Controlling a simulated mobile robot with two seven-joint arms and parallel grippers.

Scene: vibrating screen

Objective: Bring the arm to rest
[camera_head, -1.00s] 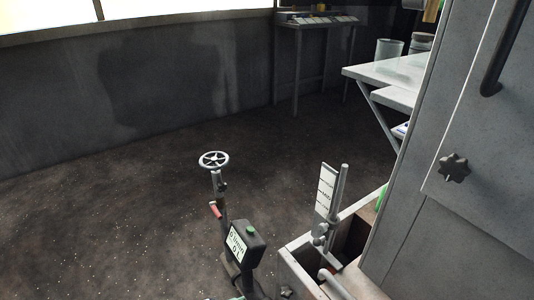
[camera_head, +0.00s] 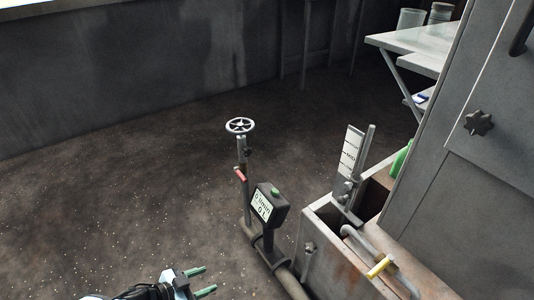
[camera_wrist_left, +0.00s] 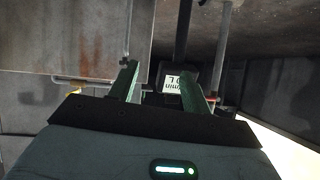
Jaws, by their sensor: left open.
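My left gripper (camera_head: 201,280) is at the bottom of the head view, over the dark floor, left of the pipe stand. Its two green fingers are apart with nothing between them. In the left wrist view the open fingers (camera_wrist_left: 160,85) show from behind, with the meter's display in the gap beyond them. My right gripper is not in view.
A handwheel (camera_head: 240,125) tops a pipe with a red lever (camera_head: 240,174) and a flow meter (camera_head: 265,203). Floor (camera_head: 100,190) at left is clear.

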